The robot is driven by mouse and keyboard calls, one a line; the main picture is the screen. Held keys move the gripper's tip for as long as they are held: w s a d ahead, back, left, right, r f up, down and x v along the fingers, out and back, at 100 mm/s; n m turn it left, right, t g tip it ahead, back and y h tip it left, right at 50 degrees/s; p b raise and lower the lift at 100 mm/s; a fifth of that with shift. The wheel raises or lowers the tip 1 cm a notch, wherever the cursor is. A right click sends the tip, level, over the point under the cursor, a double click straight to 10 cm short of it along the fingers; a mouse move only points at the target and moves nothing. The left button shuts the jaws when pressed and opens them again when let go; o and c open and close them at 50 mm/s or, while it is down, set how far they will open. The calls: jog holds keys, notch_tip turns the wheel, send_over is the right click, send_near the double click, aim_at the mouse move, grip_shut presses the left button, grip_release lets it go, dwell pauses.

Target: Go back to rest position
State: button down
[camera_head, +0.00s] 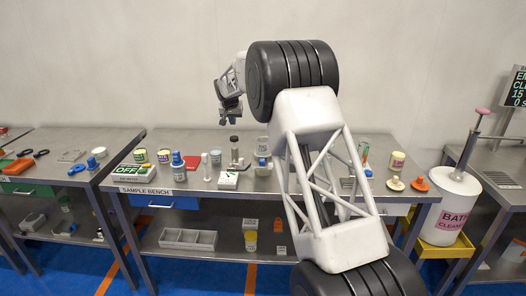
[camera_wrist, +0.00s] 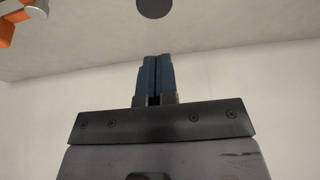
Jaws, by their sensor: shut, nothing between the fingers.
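My gripper (camera_head: 230,117) hangs at the end of my arm, in the air above the middle of the sample bench (camera_head: 190,187). It is apart from everything on the bench. In the wrist view my gripper (camera_wrist: 154,60) shows two blue fingers pressed side by side, shut and empty. My large arm links cover part of the bench's right half in the head view.
A white bath cleaner drum (camera_head: 449,205) stands at the right. An orange-and-white object (camera_wrist: 22,18) shows at the wrist view's upper left. The air around my gripper is clear.

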jog(key=shift+r, duration=0.15)
jog(key=shift+s+d+r, duration=0.2)
jog(key=shift+d, duration=0.05)
jog(key=s+d+r, duration=0.7)
jog(key=s+d, duration=0.3)
jog(key=s, duration=0.1)
jog(key=s+d+r, duration=0.7)
jog(key=s+d, duration=0.3)
jog(key=s, duration=0.2)
jog(key=s+d+r, duration=0.1)
jog(key=s+d, duration=0.2)
jog(key=s, duration=0.4)
jog(key=s+d+r+g, duration=0.1)
jog(key=s+d, duration=0.3)
jog(key=s, duration=0.3)
jog(key=s+d+r, duration=0.1)
jog(key=s+d, duration=0.2)
jog(key=s, duration=0.4)
jog(key=s+d+f, duration=0.2)
jog(key=s+f, duration=0.1)
jog(key=s, duration=0.8)
jog(key=s+d+f, duration=0.3)
jog(key=s+f, duration=0.1)
jog(key=s, duration=0.7)
jog(key=s+d+f+g, duration=0.1)
jog(key=s+d+f, duration=0.2)
jog(key=s, duration=0.8)
jog(key=shift+s+f, duration=0.3)
jog(key=shift+f, duration=0.25)
